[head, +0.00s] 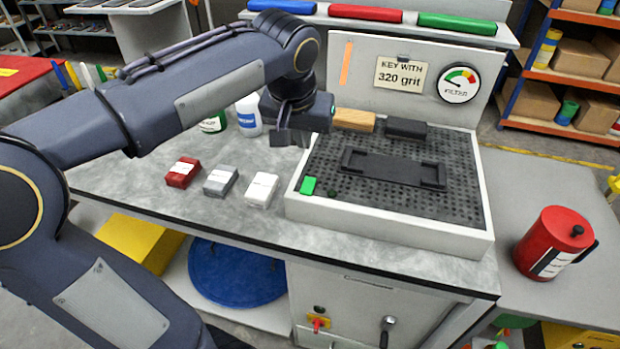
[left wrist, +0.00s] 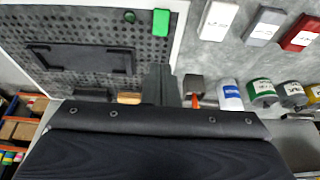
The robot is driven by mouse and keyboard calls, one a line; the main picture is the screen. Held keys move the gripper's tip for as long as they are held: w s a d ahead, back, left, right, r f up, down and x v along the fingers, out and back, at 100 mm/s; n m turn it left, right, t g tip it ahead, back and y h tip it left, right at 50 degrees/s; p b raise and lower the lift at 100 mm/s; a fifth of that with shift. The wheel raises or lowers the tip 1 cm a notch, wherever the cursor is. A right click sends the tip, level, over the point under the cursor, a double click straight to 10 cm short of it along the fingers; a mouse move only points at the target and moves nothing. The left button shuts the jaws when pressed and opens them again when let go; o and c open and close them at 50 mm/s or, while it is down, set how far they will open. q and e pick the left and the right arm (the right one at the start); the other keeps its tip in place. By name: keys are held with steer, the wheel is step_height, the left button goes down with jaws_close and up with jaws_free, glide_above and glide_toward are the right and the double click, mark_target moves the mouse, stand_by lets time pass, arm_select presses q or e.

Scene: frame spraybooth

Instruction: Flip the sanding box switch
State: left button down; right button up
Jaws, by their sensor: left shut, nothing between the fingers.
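The sanding box (head: 390,222) is a pale tray with a black perforated top on the bench. At its near left corner is a green rectangular switch (head: 308,186), with a small round dark green button or lamp (head: 330,193) beside it. In the left wrist view the switch (left wrist: 160,23) and the round green piece (left wrist: 130,17) show at the top. My left gripper (head: 286,138) is shut and empty, above the bench near the box's back left corner, apart from the switch. Its closed fingers show in the left wrist view (left wrist: 158,84). My right gripper is out of view.
A black frame (head: 392,169) lies on the perforated top, with a wooden block (head: 354,120) and a dark block (head: 406,128) behind. Red, grey and white boxes (head: 262,189) sit left of the sanding box. A red-and-yellow knob (head: 318,323) is on the cabinet front. A red canister (head: 550,243) stands right.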

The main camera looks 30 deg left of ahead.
mark_target(310, 179)
arm_select(q)
steer(key=x, duration=1.2)
steer(key=shift+s+d+f, duration=0.1)
steer(key=shift+s+f, duration=0.1)
steer(key=shift+s, duration=0.05)
